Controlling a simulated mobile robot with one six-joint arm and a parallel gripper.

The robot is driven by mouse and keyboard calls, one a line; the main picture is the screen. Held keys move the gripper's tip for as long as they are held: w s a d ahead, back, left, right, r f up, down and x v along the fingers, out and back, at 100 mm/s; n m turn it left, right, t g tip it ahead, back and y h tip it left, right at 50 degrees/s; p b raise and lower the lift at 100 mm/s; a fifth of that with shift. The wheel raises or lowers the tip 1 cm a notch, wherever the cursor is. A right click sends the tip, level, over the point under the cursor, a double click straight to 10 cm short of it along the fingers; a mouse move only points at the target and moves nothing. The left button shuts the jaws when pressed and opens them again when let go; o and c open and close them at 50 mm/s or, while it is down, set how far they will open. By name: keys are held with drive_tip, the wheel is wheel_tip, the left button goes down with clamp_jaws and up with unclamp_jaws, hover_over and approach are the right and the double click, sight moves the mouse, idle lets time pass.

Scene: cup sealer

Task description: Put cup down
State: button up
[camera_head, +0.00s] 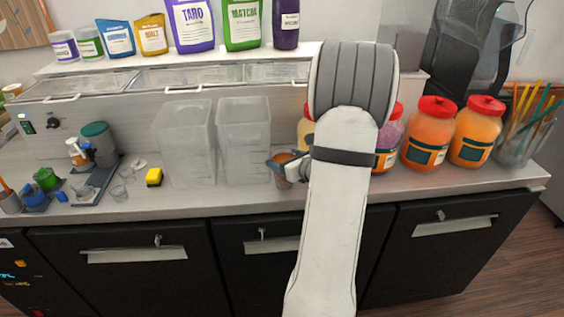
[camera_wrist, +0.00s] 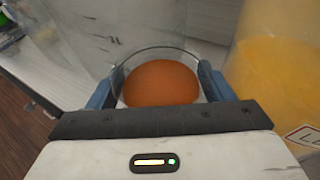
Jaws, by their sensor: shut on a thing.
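A clear cup (camera_wrist: 160,58) with orange contents (camera_wrist: 162,84) is between the two blue fingers of my gripper (camera_wrist: 160,88) in the wrist view. The fingers press on its sides, so my gripper is shut on it. In the head view the cup (camera_head: 291,170) is at the counter, left of my arm and partly hidden by it. My gripper (camera_head: 286,163) is low over the counter there. I cannot tell whether the cup's base touches the counter.
Two clear square containers (camera_head: 184,140) (camera_head: 244,138) stand left of the cup. Jars with red lids (camera_head: 430,135) (camera_head: 476,133) stand to the right. The counter's front strip (camera_head: 240,200) is clear.

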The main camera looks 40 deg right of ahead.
drive_tip(key=shift+f, duration=0.1)
drive_tip(key=shift+f, duration=0.2)
drive_tip(key=o, duration=1.3)
drive_tip(key=shift+c, duration=0.2)
drive_tip(key=shift+r, duration=0.1)
